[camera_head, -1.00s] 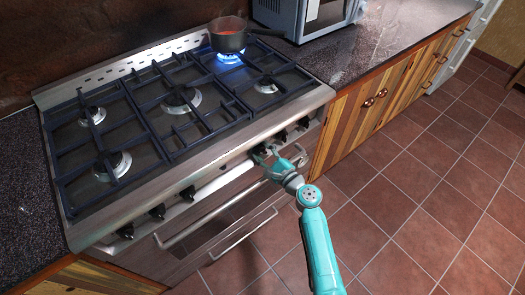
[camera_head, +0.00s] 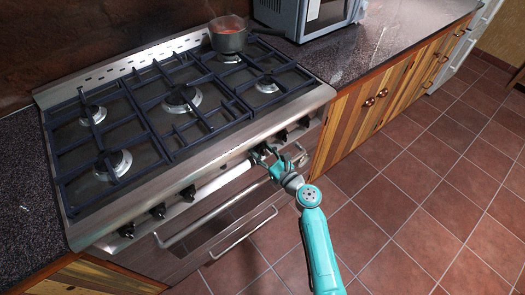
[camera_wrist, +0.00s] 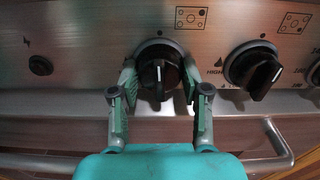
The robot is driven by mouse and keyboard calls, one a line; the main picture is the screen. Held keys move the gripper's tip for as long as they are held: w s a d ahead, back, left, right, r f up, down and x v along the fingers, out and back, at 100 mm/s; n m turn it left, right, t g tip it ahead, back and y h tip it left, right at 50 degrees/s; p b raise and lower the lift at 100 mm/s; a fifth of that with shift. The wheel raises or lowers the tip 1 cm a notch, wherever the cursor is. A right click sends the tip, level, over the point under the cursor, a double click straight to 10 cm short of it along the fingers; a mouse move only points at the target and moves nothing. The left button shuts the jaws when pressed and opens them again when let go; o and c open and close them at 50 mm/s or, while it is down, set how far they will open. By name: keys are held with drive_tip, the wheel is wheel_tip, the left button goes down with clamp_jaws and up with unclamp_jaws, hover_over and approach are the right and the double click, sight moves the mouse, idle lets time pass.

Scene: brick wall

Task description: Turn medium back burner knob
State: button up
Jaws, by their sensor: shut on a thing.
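The stove (camera_head: 225,158) has a row of black knobs along its front panel. My gripper (camera_head: 268,154) is at a knob right of the panel's middle. In the wrist view my gripper (camera_wrist: 158,88) has a finger on each side of this black knob (camera_wrist: 158,72) and is shut on it. The knob's white mark points straight up. A burner diagram with one filled dot is printed above it. The back right burner, under a dark pot (camera_head: 229,38) with reddish contents, shows no flame.
Another black knob (camera_wrist: 255,70) sits to the right, turned at an angle. A small round button (camera_wrist: 40,65) is on the left. Oven handles (camera_head: 215,209) run below the panel. A microwave (camera_head: 305,16) stands on the counter. The tiled floor at right is clear.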

drive_tip(key=shift+f+m, duration=0.1)
drive_tip(key=shift+m, duration=0.2)
drive_tip(key=o, duration=1.1)
drive_tip(key=v, duration=1.2)
